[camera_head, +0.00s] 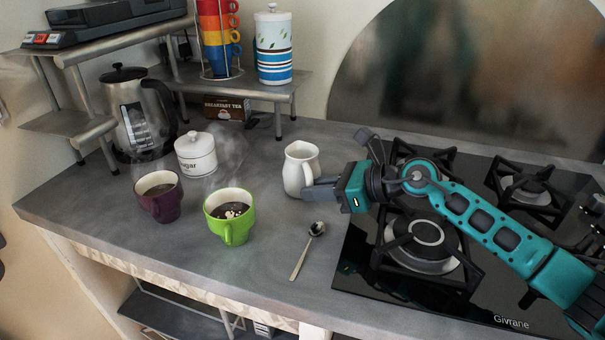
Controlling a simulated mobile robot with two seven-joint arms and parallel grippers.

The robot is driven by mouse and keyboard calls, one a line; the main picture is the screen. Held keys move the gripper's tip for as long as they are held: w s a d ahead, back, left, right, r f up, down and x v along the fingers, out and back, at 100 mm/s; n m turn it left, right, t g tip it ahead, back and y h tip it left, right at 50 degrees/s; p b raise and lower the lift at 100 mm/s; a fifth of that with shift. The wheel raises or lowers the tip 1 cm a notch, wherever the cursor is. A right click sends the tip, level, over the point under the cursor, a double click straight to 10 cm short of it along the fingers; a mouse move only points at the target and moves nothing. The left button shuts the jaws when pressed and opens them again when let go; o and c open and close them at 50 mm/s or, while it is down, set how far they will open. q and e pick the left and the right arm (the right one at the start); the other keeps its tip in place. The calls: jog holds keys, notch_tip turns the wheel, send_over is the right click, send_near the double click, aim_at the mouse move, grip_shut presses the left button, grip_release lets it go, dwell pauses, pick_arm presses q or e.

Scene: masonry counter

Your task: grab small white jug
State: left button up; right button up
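The small white jug (296,169) stands upright on the grey counter, left of the hob, with its handle side towards my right gripper. My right gripper (313,190) comes in from the right, over the hob edge. Its dark fingers point left and reach the lower right side of the jug, overlapping it in the picture. I cannot tell whether they touch the jug or how far apart they are. My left gripper is not in view.
A green coffee cup (228,233), a purple cup (158,208) and a sugar pot (196,155) stand left of the jug. A spoon (306,252) lies in front. A kettle (137,115) and a metal shelf (255,90) are behind. The black hob (365,270) has raised pan supports.

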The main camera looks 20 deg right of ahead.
grip_shut()
jog(key=shift+r, duration=0.1)
jog(key=shift+r, duration=0.1)
dwell(0.3)
notch_tip(320, 180, up, 19)
jog(key=p, duration=0.1)
dwell(1.1)
